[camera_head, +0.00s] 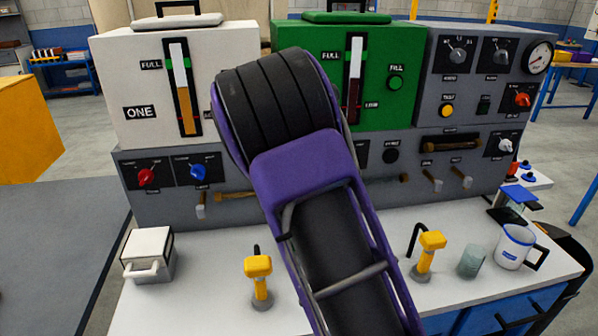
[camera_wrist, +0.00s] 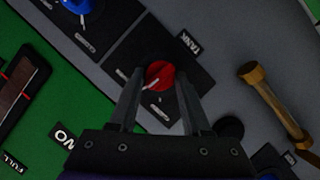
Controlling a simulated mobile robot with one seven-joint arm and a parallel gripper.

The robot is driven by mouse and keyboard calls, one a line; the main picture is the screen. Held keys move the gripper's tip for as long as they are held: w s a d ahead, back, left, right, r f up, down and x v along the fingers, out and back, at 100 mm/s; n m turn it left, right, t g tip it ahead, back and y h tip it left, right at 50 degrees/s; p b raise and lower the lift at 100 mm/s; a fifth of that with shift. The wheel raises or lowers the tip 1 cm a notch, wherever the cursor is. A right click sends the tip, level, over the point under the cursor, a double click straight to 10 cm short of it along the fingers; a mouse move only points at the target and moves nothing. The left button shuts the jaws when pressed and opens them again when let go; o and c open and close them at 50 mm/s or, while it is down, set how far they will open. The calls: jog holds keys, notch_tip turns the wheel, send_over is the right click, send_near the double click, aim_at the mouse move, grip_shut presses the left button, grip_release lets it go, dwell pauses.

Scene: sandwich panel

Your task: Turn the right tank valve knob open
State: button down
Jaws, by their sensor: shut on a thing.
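The right tank valve knob (camera_wrist: 160,73) is red, with a pale pointer line, on a dark plate beside a TANK label (camera_wrist: 188,43) in the wrist view. My gripper (camera_wrist: 160,80) has a finger on each side of this knob and is shut on it. The pale line on the knob slants toward the lower left of the wrist view. In the head view my purple and black arm (camera_head: 303,165) hides this knob and my fingers. Another red knob (camera_head: 146,177) shows on the left part of the panel.
A blue knob (camera_wrist: 76,4) sits near the top left of the wrist view. A brass-coloured handle (camera_wrist: 268,92) projects to the right of my gripper. In the head view, yellow-topped taps (camera_head: 258,267), a glass (camera_head: 472,261) and a mug (camera_head: 514,246) stand on the white counter.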

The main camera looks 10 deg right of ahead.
jog(key=shift+d+r+m+g+y+b, duration=0.1)
jog(key=shift+d+m+g+y+b, duration=0.1)
jog(key=shift+m+y+b, duration=0.95)
jog(key=shift+d+r+m+g+y+b, duration=0.15)
jog(key=shift+m+y+b, duration=0.55)
jog(key=shift+m, duration=0.75)
jog(key=shift+f, duration=0.1)
jog(key=shift+c, duration=1.8)
grip_release()
